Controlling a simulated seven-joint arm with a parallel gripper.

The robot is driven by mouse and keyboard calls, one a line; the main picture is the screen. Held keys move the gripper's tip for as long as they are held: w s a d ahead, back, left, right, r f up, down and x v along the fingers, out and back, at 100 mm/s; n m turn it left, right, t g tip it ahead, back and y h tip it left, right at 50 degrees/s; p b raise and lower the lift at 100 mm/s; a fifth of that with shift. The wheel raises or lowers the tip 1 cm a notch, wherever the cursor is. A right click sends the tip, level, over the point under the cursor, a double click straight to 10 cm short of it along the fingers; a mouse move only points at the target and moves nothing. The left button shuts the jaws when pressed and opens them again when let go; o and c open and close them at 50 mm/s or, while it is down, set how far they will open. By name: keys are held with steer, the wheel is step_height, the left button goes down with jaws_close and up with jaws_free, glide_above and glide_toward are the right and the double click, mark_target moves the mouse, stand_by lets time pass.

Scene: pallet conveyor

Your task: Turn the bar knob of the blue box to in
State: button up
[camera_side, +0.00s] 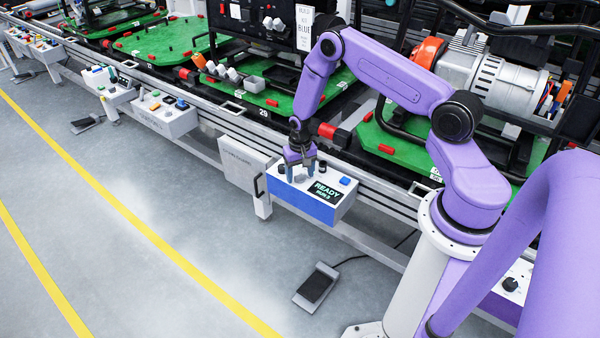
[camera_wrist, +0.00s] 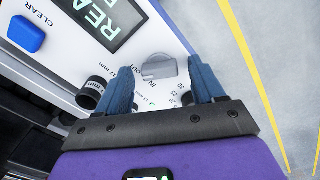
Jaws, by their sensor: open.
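The blue box (camera_side: 305,203) has a white top panel and a blue front, and stands at the conveyor's edge. Its grey bar knob (camera_wrist: 160,68) shows in the wrist view beside printed IN and OUT labels. Which label the bar points to I cannot tell. My gripper (camera_side: 303,177) is over the left part of the panel, pointing down. In the wrist view my gripper (camera_wrist: 161,70) has its two blue fingers apart, one on each side of the bar knob. I cannot tell whether they touch it. In the side view the gripper hides the knob.
A dark READY display (camera_wrist: 105,20) and a blue CLEAR button (camera_wrist: 27,34) share the panel. A black round knob (camera_wrist: 92,92) is close to the left finger; another black knob is partly hidden by the right finger. A grey cabinet (camera_side: 245,166) stands left of the box.

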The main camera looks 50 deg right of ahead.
steer(key=c, duration=1.1)
steer(key=shift+o, duration=0.2)
steer(key=n, duration=0.5)
steer(key=shift+a+n, duration=0.1)
steer(key=shift+n, duration=0.3)
steer(key=n, duration=0.5)
steer(key=shift+n, duration=0.4)
steer(key=shift+s+n, duration=0.1)
steer(key=shift+n, duration=0.2)
steer(key=o, duration=1.1)
steer(key=shift+c, duration=0.2)
